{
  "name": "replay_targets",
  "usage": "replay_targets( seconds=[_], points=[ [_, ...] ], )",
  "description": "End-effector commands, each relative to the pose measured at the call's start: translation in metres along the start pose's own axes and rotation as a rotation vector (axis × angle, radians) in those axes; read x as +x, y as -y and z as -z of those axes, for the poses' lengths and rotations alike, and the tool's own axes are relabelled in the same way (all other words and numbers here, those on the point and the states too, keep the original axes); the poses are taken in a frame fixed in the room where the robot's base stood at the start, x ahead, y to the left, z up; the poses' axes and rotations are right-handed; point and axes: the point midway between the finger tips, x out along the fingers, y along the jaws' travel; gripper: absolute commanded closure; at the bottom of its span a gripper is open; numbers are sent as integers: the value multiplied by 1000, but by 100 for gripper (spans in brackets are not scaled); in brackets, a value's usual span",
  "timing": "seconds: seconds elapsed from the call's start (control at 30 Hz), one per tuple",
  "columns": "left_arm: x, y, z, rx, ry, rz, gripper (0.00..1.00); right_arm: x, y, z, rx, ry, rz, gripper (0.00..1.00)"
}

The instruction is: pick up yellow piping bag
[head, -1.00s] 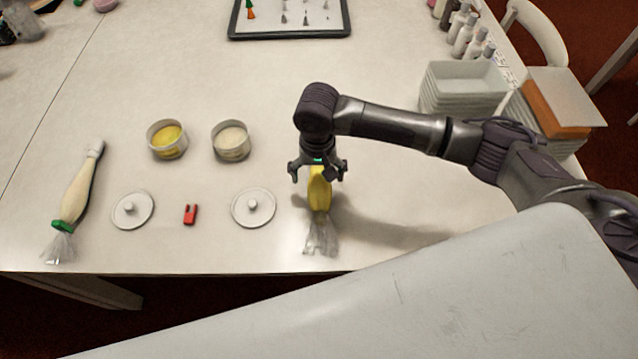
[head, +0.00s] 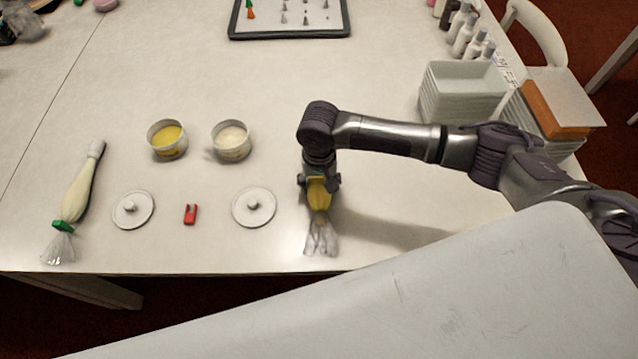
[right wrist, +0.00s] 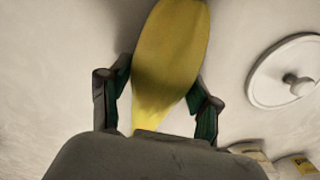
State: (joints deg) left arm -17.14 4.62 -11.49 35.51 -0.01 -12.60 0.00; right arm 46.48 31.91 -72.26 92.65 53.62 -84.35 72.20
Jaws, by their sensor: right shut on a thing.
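The yellow piping bag (head: 319,195) is near the front edge of the table, with its clear crumpled end (head: 321,238) toward that edge. My right gripper (head: 319,184) is over the bag's upper part and shut on it. In the right wrist view the yellow bag (right wrist: 172,55) fills the space between the fingers of my gripper (right wrist: 160,108). The gripper hides the bag's tip. I cannot tell whether the bag is touching the table. My left gripper is not in view.
A cream piping bag (head: 80,190) lies at left. Two tubs, one yellow (head: 167,140) and one pale (head: 231,142), stand behind two white lids (head: 133,210) (head: 268,208) and a red clip (head: 190,214). Stacked trays (head: 440,102) stand at right. The table's middle is clear.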

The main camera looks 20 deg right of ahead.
Motion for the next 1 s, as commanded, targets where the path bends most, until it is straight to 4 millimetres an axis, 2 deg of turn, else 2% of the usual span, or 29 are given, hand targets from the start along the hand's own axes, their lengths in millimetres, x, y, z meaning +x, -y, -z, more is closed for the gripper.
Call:
replay_targets(
  seconds=[0.27, 0.37, 0.5, 0.8, 1.0],
  points=[
    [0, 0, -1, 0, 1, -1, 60, -7, 0, 1, 0, -2, 2, 52],
    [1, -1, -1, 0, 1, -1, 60, -18, 1, 1, 0, -3, 3, 52],
    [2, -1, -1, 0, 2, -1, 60, -43, 1, 1, -1, -3, 4, 52],
    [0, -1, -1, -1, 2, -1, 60, -82, -29, -62, -4, 0, 2, 52],
    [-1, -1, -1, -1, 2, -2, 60, -102, -43, -92, -1, 0, 1, 52]
  ],
)
